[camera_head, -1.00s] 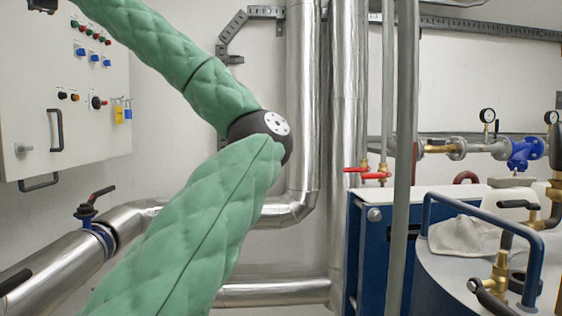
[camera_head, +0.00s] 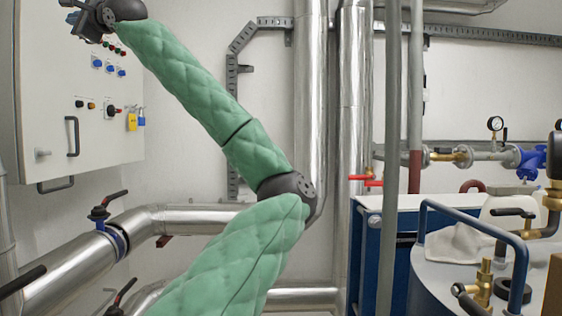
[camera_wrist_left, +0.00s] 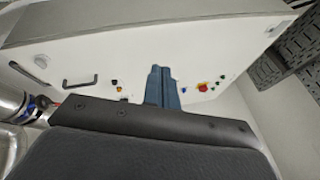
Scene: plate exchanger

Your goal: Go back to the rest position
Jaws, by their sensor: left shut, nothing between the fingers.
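My left gripper (camera_head: 72,12) is at the top left of the head view, at the end of my green-sleeved arm. It appears in front of the upper part of the white control cabinet (camera_head: 40,100). In the left wrist view its two blue-grey fingers (camera_wrist_left: 161,75) are side by side and closed, with nothing between them. The cabinet front (camera_wrist_left: 130,50) shows beyond the fingertips. My right gripper is in neither view.
Silver pipes with a blue valve (camera_head: 100,215) run below the cabinet. A vertical grey pipe (camera_head: 392,130) and a blue-framed unit (camera_head: 366,255) stand right of my arm. A tank with a blue rail (camera_head: 475,210) is at the right.

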